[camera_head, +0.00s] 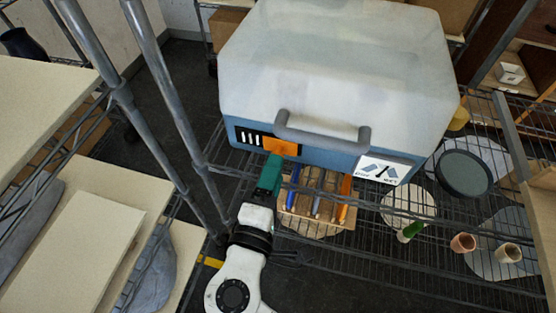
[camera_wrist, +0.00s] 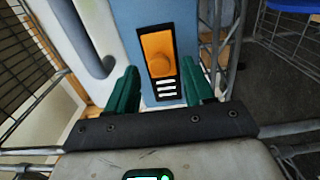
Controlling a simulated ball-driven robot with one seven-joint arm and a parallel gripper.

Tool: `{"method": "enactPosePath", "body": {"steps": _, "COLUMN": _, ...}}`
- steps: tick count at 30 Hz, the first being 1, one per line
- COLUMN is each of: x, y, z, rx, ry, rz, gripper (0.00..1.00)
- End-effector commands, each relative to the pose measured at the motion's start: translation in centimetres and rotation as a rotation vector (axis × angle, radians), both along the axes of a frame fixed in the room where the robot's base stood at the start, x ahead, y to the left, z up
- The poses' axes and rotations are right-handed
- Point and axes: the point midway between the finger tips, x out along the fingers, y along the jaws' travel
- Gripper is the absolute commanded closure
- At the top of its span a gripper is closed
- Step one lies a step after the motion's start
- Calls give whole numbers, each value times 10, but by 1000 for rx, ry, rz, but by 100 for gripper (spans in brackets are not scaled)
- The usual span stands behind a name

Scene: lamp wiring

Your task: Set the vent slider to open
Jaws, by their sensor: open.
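The vent slider (camera_head: 281,147) is an orange plate in a black panel on the blue lower front of a large white-topped box (camera_head: 330,60). It covers the right part of the panel, and white slots show to its left. In the wrist view the orange slider (camera_wrist: 160,45) has a round knob, with white slots below it. My gripper (camera_head: 270,165) has green fingers and is just below and in front of the slider. In the wrist view my gripper (camera_wrist: 159,68) is open, one finger on each side of the knob's line. I cannot tell whether it touches.
A grey handle (camera_head: 322,135) sticks out right of the slider. A white label (camera_head: 384,169) is farther right. A wooden holder (camera_head: 318,212) with several tools stands on the wire shelf below. A metal rack post (camera_head: 165,110) rises at left.

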Motion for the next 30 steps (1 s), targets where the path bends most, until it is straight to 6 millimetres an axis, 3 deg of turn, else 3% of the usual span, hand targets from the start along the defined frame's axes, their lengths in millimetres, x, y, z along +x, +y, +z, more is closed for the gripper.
{"method": "enactPosePath", "body": {"steps": 6, "x": -39, "y": 14, "z": -2, "rx": 1, "ry": 2, "rz": 2, "gripper": 48}}
{"method": "enactPosePath", "body": {"steps": 12, "x": -58, "y": 20, "z": -1, "rx": 1, "ry": 2, "rz": -1, "gripper": 48}}
{"method": "enactPosePath", "body": {"steps": 30, "x": -61, "y": 21, "z": -1, "rx": 1, "ry": 2, "rz": -2, "gripper": 48}}
